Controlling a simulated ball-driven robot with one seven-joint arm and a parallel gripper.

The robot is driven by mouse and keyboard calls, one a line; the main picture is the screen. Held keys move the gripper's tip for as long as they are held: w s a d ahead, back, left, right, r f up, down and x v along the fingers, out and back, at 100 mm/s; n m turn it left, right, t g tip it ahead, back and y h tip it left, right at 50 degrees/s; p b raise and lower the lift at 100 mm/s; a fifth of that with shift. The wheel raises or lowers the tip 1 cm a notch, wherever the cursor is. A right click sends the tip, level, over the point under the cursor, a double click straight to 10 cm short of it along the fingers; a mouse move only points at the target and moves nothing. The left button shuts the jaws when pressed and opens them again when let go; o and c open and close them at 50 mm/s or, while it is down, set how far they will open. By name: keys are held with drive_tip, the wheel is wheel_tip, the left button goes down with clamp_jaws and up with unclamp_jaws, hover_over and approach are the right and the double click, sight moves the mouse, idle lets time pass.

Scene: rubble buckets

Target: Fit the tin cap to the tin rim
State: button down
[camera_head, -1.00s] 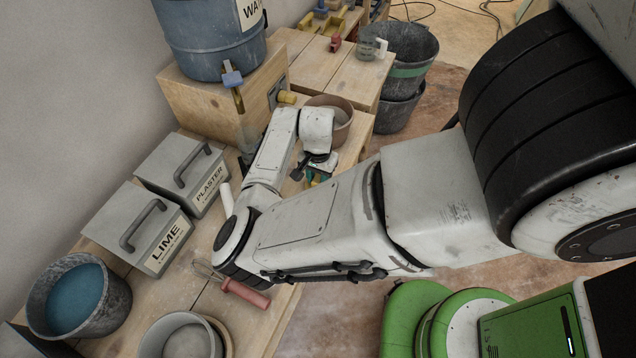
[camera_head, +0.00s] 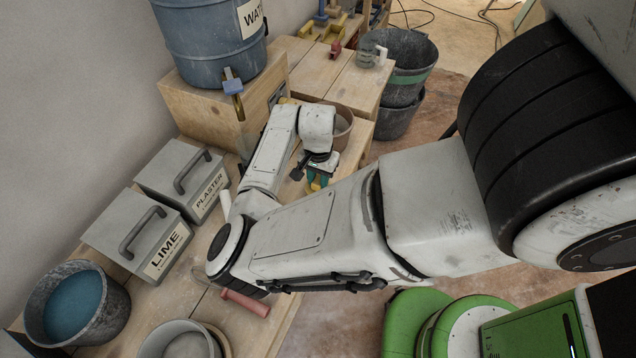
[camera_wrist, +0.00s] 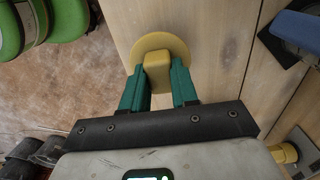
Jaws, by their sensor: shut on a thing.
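A yellow round cap (camera_wrist: 176,43) with a block-like knob (camera_wrist: 157,62) is in the wrist view. The teal fingers of my gripper (camera_wrist: 159,88) are shut on the knob. The cap overlaps the wooden bench near its front edge; I cannot tell whether it touches the bench. In the head view my gripper (camera_head: 318,176) is beyond the forearm, near the bench edge, with a little yellow below the fingers. I cannot make out the tin rim in either view; the arm hides part of the bench.
The bench (camera_head: 187,312) carries grey LIME (camera_head: 120,232) and PLASTER (camera_head: 165,172) boxes, a bucket of blue liquid (camera_head: 75,302) and a pale bucket (camera_head: 182,340). A brownish bucket (camera_head: 343,125) stands behind my gripper. A blue water barrel (camera_head: 205,40) stands on a wooden box (camera_head: 205,105).

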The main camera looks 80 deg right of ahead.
drive_tip(key=s+a+r+b, duration=0.2)
drive_tip(key=s+a+r, duration=0.3)
drive_tip(key=a+r, duration=0.5)
drive_tip(key=a, duration=0.3)
drive_tip(key=shift+b, duration=0.4)
drive_tip(key=c, duration=1.4)
unclamp_jaws()
drive_tip(key=shift+c, duration=0.2)
clamp_jaws()
